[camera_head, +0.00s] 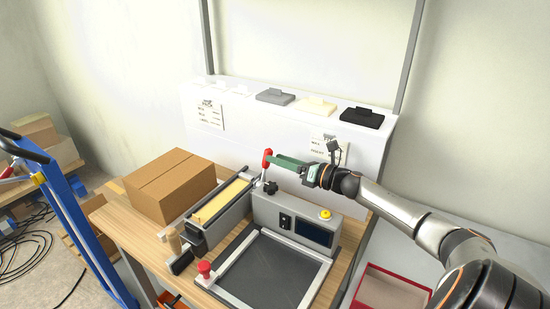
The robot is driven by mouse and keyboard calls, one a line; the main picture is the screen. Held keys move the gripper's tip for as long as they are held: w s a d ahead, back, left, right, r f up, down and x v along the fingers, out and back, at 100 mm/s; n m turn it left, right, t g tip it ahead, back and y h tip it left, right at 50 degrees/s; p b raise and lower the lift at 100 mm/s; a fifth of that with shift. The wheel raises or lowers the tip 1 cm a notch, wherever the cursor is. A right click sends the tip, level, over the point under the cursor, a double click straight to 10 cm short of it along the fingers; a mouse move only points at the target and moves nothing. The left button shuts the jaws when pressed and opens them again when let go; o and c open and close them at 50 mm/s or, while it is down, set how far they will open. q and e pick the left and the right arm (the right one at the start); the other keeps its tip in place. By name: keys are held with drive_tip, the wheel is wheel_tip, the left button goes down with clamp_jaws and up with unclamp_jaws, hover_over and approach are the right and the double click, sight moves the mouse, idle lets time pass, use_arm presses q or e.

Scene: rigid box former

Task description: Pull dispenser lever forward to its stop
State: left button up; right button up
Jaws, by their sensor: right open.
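An upright lever with a red handle (267,157) stands at the rear of the bench, near the back end of the long grey dispenser (217,215) and the left end of the grey control box. My right gripper (275,161) comes in from the right with green fingers. Its fingertips are right beside the red handle; it is open, and I cannot tell whether the fingers touch or straddle the handle. My left gripper is not in view.
A closed cardboard box (170,186) sits left of the dispenser. The control box (296,221) has a yellow button and a screen. In front lies a dark framed plate (262,278) with a red knob (204,268). A red-rimmed bin (366,270) is at right, a blue trolley (75,217) at left.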

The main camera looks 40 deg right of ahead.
drive_tip(key=shift+x, duration=0.95)
clamp_jaws()
idle(0.9)
